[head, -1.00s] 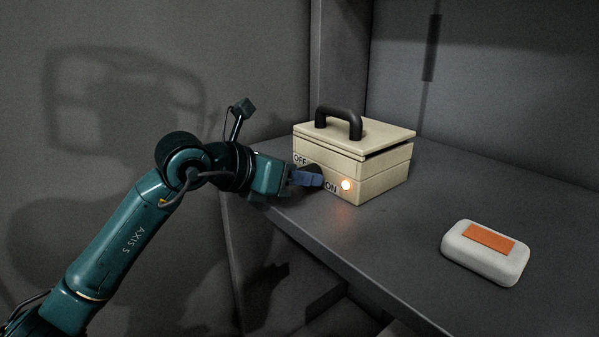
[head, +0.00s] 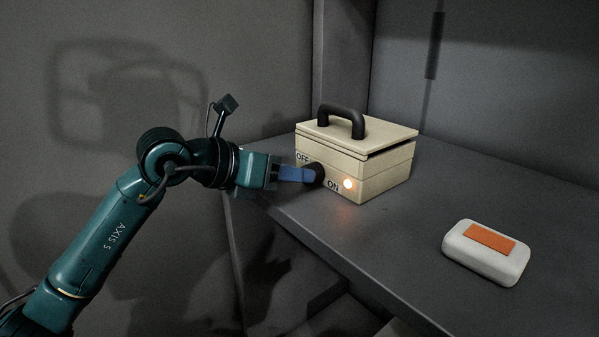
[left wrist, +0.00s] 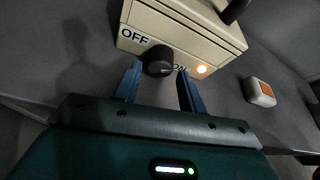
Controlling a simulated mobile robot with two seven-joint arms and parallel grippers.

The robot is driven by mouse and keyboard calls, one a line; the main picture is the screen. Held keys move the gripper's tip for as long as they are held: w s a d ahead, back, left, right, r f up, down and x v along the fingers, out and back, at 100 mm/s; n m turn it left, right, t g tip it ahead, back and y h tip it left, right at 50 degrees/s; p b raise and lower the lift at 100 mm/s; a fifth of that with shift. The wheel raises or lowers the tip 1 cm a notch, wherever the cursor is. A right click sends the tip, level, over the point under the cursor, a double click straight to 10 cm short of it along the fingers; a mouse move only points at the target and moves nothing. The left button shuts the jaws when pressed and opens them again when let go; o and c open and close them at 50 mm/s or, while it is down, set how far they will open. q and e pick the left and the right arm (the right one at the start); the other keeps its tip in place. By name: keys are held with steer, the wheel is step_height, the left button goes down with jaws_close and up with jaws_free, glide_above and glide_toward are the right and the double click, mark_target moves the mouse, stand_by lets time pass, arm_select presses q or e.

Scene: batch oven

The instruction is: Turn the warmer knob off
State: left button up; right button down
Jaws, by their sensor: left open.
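The warmer (head: 375,181) is a cream box with a dark-handled lid (head: 341,118), on the counter. Its black knob (head: 319,172) sits on the front face between the OFF and ON labels. An orange light (head: 348,184) glows beside ON. In the left wrist view the knob (left wrist: 158,60) stands just beyond the opening of my left gripper (left wrist: 160,76). The blue fingers are spread apart, with nothing between them. In the head view my left gripper (head: 310,175) points at the knob from the left and partly overlaps it. The knob's pointer cannot be made out. My right gripper is out of view.
A white block with an orange top (head: 487,252) lies on the grey counter (head: 400,225) to the right, clear of the warmer. Grey walls stand behind and at left. The counter's front edge runs below my left gripper.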

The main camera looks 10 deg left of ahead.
arm_select(q)
steer(key=v, duration=1)
steer(key=shift+s+a+p, duration=0.2)
steer(key=shift+a+p, duration=0.05)
steer(key=shift+p, duration=0.05)
steer(key=shift+r, duration=0.1)
